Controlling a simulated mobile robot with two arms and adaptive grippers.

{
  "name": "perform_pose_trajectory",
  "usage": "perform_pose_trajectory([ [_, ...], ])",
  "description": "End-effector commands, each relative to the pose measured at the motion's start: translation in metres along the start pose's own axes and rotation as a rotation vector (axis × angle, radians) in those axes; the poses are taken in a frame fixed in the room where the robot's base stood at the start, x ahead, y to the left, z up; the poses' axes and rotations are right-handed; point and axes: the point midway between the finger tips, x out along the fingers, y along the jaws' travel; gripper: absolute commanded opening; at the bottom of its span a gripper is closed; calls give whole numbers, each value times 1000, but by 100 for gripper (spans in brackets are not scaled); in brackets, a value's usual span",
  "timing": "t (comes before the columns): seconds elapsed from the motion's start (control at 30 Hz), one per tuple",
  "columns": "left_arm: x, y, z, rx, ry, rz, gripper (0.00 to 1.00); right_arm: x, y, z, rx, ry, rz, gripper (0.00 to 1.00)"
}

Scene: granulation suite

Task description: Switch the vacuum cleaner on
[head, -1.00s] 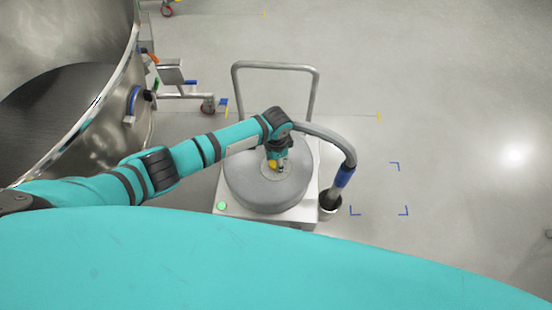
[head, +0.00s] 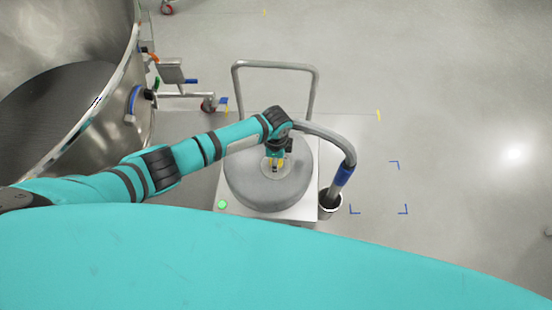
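The vacuum cleaner is a round grey drum (head: 262,194) on a pale square base, with a tubular push handle (head: 275,67) behind it. A small round green light or button (head: 222,204) shows at the base's front left corner. My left arm reaches in from the left, and its gripper (head: 277,166) points down over the middle of the drum's lid. A small yellow and dark part (head: 275,163) shows at the fingertips, over a pale disc on the lid. The fingers are too small and covered to tell whether they grip it. My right gripper is out of view.
A grey hose with a blue cuff (head: 343,175) curves down right of the drum into a cup-like holder (head: 330,206). A large steel vessel (head: 120,115) with a wheeled frame stands at the left. The floor at the right is clear, with blue corner marks.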

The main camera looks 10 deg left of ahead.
Motion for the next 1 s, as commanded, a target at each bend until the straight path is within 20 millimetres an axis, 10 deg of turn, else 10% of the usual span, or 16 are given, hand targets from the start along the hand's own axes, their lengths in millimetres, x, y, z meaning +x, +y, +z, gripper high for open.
perform_pose_trajectory([
  [0.27, 0, -1, 0, 3, 0, -2, 9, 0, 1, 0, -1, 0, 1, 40],
  [0.3, 0, -1, 0, 3, 0, -2, 44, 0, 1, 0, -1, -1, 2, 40],
  [0.47, 0, 0, 0, 2, 0, -2, 65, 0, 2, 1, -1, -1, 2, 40],
  [1.0, -36, -1, 0, 2, 3, -5, 65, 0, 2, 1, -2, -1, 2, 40],
])
